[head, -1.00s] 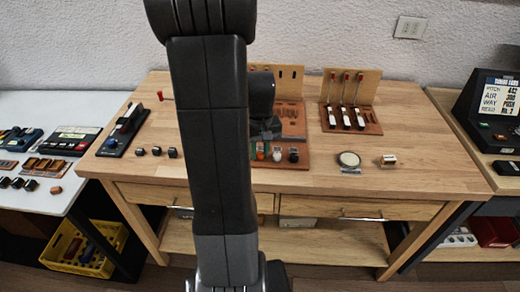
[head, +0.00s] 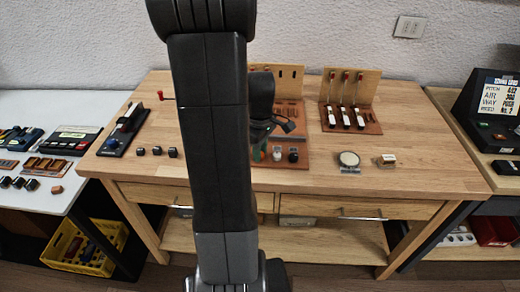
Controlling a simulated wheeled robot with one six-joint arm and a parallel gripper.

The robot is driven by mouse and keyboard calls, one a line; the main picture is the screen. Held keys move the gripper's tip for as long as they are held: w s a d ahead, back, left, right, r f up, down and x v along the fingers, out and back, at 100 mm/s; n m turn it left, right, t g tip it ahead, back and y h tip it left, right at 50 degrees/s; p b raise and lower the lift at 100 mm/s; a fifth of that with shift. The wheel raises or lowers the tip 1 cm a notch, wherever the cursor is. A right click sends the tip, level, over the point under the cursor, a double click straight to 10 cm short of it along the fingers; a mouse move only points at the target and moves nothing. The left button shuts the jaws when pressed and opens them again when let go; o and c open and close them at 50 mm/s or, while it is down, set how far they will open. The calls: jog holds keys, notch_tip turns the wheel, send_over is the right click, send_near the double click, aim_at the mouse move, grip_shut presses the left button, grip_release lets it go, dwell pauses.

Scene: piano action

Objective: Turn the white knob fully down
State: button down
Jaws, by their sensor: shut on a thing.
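A low wooden panel (head: 299,162) on the workbench carries a row of small knobs along its front. A pale knob (head: 277,153) and a dark knob with a light top (head: 293,155) show there. My gripper (head: 258,153) is low over the left part of this row, beside the pale knob. It is shut on what looks like a knob, but its fingertips and the held thing are mostly hidden by the gripper and my arm. I cannot tell that knob's colour or how far it is turned.
Behind stands a board with upright levers (head: 346,117). A round disc (head: 349,159) and a small metal-and-wood block (head: 387,160) lie to the right. Several dark cubes (head: 156,151) and a blue device (head: 124,130) are at left.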

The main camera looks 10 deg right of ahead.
jog(key=shift+n, duration=0.3)
dwell(0.4)
jog(key=c, duration=1.5)
grip_release()
notch_tip(320, 180, up, 14)
jog(key=shift+p, duration=0.35)
jog(key=shift+f, duration=0.1)
notch_tip(320, 180, down, 14)
jog(key=shift+r+b, duration=0.1)
jog(key=shift+b, duration=0.25)
